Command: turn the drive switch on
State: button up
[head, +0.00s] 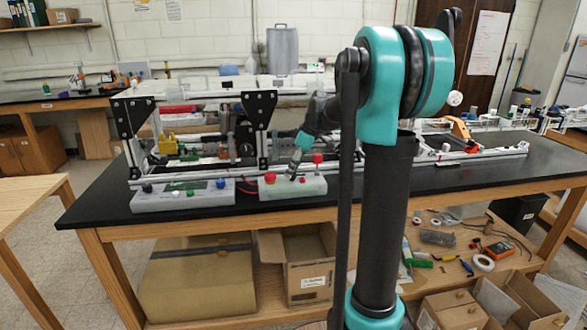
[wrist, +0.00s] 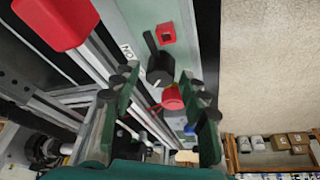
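A pale control box (head: 292,188) stands at the front edge of the black bench in the head view. It carries a red button (head: 270,178) at its left end. In the wrist view, its green-grey face (wrist: 135,20) bears a black switch with a lever handle (wrist: 159,66), a small red square (wrist: 166,33) and a partly hidden label (wrist: 126,51). I cannot read which control is the drive switch. My gripper (head: 295,171) is over the box, pointing down. In the wrist view my gripper (wrist: 162,84) is open, its fingers spread either side of the black switch; contact is not clear.
A second control box (head: 183,195) with several knobs stands to the left. Black brackets (head: 260,112) and aluminium rails rise behind the boxes. A red block (wrist: 50,20) is close by in the wrist view. The bench front at left (head: 100,207) is clear.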

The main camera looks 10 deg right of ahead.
grip_shut()
jog(key=shift+m, duration=0.4)
jog(key=m, duration=0.1)
jog(key=m+t+h, duration=0.1)
jog(key=m, duration=0.1)
jog(key=shift+s+a+m, duration=0.1)
jog(key=shift+s+m, duration=0.05)
jog(key=shift+m, duration=0.15)
jog(key=m, duration=0.2)
jog(key=m+t+h, duration=0.1)
jog(key=m, duration=0.1)
jog(key=shift+a+m+h, duration=0.1)
jog(key=shift+m+h, duration=0.2)
jog(key=m, duration=0.2)
jog(key=m+h, duration=0.1)
jog(key=m, duration=0.1)
jog(key=shift+a+h, duration=0.15)
jog(key=shift+h, duration=0.15)
jog(key=shift+a+m+h, duration=0.1)
jog(key=shift+m+h, duration=0.8)
jog(key=shift+m, duration=1.6)
